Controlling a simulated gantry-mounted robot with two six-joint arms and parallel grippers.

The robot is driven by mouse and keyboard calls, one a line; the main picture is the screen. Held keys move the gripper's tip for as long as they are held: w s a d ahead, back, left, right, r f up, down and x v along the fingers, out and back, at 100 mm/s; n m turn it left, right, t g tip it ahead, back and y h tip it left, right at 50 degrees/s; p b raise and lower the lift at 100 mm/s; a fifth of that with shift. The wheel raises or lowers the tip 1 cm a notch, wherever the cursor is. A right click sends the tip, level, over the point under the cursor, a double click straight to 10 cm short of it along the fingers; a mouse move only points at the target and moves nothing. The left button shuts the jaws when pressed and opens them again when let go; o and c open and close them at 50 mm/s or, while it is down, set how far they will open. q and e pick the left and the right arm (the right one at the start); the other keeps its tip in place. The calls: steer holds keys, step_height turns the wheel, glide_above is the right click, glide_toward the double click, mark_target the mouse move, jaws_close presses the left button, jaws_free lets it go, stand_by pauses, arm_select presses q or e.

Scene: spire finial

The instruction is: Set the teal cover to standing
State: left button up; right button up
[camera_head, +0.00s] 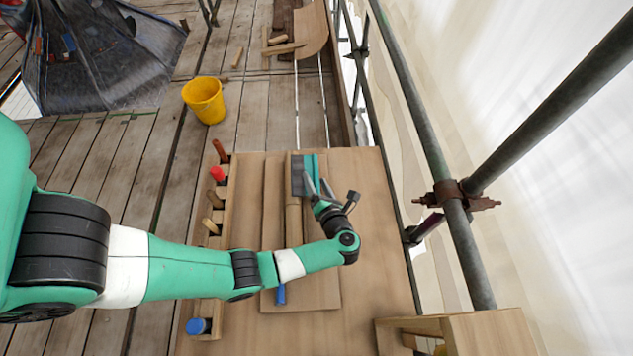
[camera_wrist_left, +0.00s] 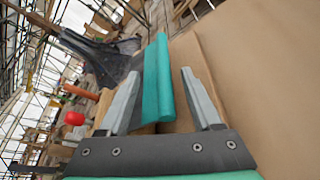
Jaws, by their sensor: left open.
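The teal cover (camera_head: 309,166) is at the far end of the wooden work board, with a dark grey strip (camera_head: 297,176) along its left side. I cannot tell for sure whether it lies flat or stands on an edge. My left gripper (camera_head: 319,186) is open at the cover's near right side. In the left wrist view the teal cover (camera_wrist_left: 158,82) runs lengthwise between the two spread fingers (camera_wrist_left: 160,74), closer to the left finger. Contact is not clear. My right gripper is in no view.
A rack (camera_head: 211,240) with several tools, red, wooden and blue-handled, runs along the board's left side. A blue-ended tool (camera_head: 281,294) lies under my arm. A wooden box (camera_head: 470,332) stands at front right. A yellow bucket (camera_head: 205,100) and scaffold pipes (camera_head: 440,180) are beyond. The board's right side is clear.

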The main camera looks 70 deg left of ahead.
arm_select(q)
jaws_close()
steer(key=shift+f, duration=0.15)
stand_by(1.2)
